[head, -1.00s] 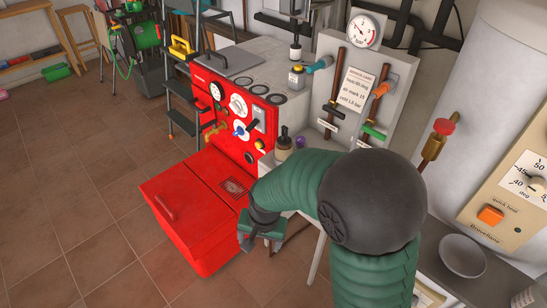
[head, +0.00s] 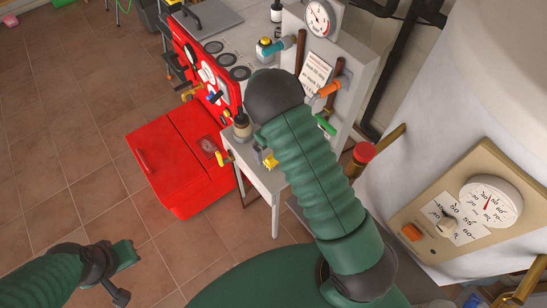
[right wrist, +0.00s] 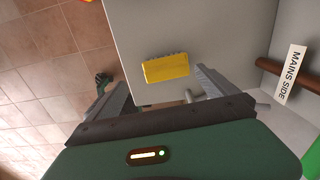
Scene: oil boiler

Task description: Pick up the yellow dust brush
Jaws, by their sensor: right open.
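The yellow dust brush (right wrist: 166,68) shows as a yellow block on a pale tabletop in the right wrist view. My right gripper (right wrist: 161,80) is open. Its fingers are on either side of the brush in that picture, and nothing is held; the height gap cannot be judged. In the head view a small yellow thing (head: 270,161), probably the brush, lies on the white table (head: 262,182) beside my right arm. That arm hides most of its own gripper there. My left gripper (head: 124,274) is at the lower left over the floor, away from the table; its jaw opening is unclear.
A red boiler with a red box-like front (head: 180,165) stands left of the table. A pipe with a label (right wrist: 291,75) borders the tabletop. A white tank (head: 430,110) stands right.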

